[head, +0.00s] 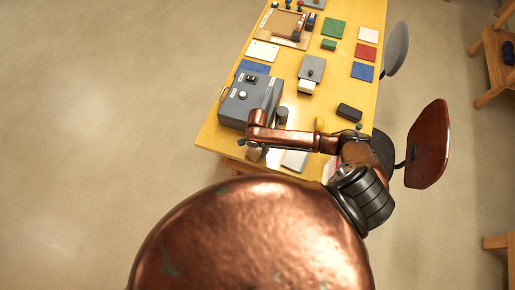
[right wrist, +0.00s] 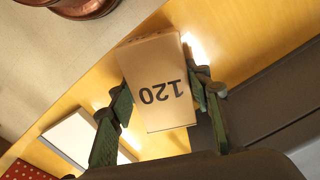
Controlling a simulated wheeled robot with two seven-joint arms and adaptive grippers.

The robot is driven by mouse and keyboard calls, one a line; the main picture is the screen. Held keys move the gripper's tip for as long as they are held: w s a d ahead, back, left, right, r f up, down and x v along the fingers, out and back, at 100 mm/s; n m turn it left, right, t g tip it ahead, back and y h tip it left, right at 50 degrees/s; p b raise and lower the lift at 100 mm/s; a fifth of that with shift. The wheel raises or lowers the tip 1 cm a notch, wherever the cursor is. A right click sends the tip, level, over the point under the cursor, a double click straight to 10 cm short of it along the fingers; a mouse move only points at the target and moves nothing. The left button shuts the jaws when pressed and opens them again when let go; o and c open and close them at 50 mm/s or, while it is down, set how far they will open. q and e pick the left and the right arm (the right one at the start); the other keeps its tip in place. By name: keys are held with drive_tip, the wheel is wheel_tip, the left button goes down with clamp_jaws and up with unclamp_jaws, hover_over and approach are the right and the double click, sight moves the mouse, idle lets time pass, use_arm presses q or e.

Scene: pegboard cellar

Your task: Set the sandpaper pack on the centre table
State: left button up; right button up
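The sandpaper pack (right wrist: 160,85) is a tan block marked "120" in the right wrist view. It sits between the two green fingers of my right gripper (right wrist: 162,92), which touch its opposite sides. Yellow table top shows around it; I cannot tell whether it is clear of the surface. In the head view my right gripper (head: 256,152) is over the near end of a long yellow table (head: 222,130), beside a grey box. The pack is mostly hidden there by the gripper and arm. My left gripper is not in view.
A dark grey box (head: 240,107) stands close to the gripper. A black case (head: 349,112) and a grey block (head: 312,68) are farther along, with several coloured pads beyond. A brown chair (head: 428,145) and a grey chair (head: 396,48) stand right of the table. Left floor is clear.

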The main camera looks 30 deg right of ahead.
sight(258, 148)
drive_tip(key=o, duration=0.4)
wheel_tip(258, 148, up, 12)
drive_tip(key=shift+r, duration=0.15)
idle(0.4)
